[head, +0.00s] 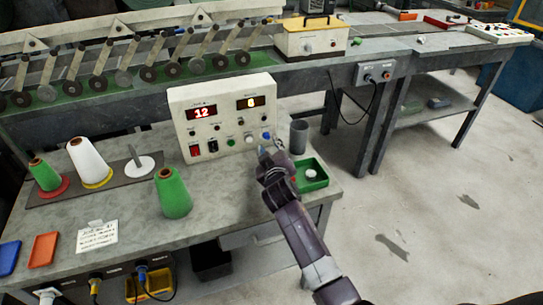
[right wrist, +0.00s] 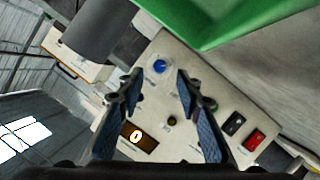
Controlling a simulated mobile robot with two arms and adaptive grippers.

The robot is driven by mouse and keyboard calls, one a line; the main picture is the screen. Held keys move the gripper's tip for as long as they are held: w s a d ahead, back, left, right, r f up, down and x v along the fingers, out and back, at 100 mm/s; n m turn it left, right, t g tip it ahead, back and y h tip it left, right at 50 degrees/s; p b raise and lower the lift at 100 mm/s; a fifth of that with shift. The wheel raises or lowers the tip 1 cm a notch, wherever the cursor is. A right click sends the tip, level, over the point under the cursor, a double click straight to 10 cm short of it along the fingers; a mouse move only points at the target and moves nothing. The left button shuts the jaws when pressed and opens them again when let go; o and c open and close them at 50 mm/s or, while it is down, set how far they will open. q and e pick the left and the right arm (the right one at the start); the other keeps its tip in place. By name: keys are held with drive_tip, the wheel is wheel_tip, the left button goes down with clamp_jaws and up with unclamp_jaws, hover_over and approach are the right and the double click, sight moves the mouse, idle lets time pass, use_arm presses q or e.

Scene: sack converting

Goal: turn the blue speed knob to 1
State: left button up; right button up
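The beige control box (head: 225,118) stands on the bench, with a red display reading 12 and an amber display (head: 250,102) with one digit too small to read surely. The blue knob (head: 266,135) is at the lower right of its front panel. It also shows in the right wrist view (right wrist: 160,66), ahead of and between the fingertips. My right gripper (right wrist: 158,80) is open and empty, its fingers pointing at the panel. In the head view my right gripper (head: 268,151) is just in front of the knob. Contact cannot be told. My left gripper is not in view.
A grey cup (head: 298,137) stands right of the box, and a green tray (head: 321,178) lies close beside my right arm. A green thread cone (head: 173,193) and a white cone (head: 88,162) stand to the left. The bench front middle is mostly clear.

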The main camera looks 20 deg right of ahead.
drive_tip(key=v, duration=0.6)
drive_tip(key=shift+s+a+r, duration=0.1)
drive_tip(key=shift+s, duration=0.15)
